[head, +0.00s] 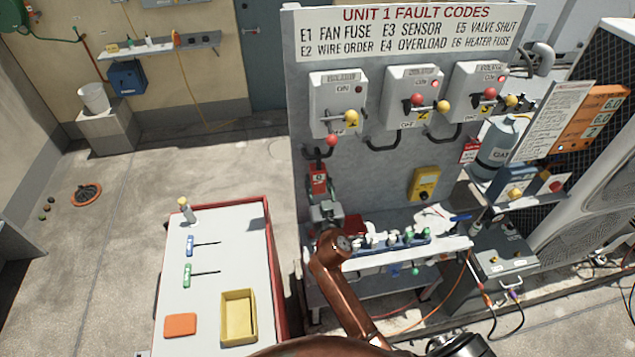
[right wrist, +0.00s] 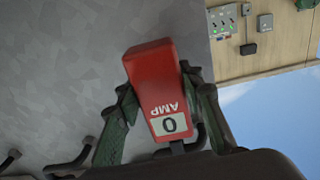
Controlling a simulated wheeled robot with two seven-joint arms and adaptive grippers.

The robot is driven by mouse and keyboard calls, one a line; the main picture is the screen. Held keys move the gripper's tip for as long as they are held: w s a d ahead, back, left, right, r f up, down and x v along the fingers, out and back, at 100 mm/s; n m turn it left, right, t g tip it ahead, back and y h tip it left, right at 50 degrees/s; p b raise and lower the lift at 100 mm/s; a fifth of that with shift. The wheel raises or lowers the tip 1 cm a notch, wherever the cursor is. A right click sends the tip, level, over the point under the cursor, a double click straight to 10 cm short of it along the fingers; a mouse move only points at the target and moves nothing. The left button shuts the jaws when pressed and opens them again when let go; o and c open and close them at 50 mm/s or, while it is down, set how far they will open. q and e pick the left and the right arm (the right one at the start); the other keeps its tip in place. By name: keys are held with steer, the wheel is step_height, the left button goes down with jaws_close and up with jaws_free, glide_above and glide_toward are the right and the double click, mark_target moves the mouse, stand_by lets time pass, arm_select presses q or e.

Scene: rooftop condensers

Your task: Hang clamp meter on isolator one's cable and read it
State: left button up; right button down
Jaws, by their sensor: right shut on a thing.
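The red clamp meter (head: 319,180) is upright in front of the board, just under the left isolator box (head: 337,100). My right gripper (head: 321,198) is shut on it from below. In the right wrist view the meter (right wrist: 150,85) sits between both fingers, marked AMP, and its display (right wrist: 171,125) reads 0. A short black cable (head: 314,153) loops under the left isolator, directly above the meter's top. I cannot tell whether the meter's jaws are around this cable or only beside it. My left gripper is not in view.
Two more isolators (head: 413,95) with black cable loops stand to the right. A yellow meter (head: 425,184) hangs on the board. A cluttered shelf (head: 445,245) juts out below. A white-topped cart (head: 215,280) with a yellow tray (head: 239,341) stands left; open floor lies beyond it.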

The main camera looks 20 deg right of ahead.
steer(key=c, duration=1.2)
jaws_free()
steer(key=shift+c, duration=0.2)
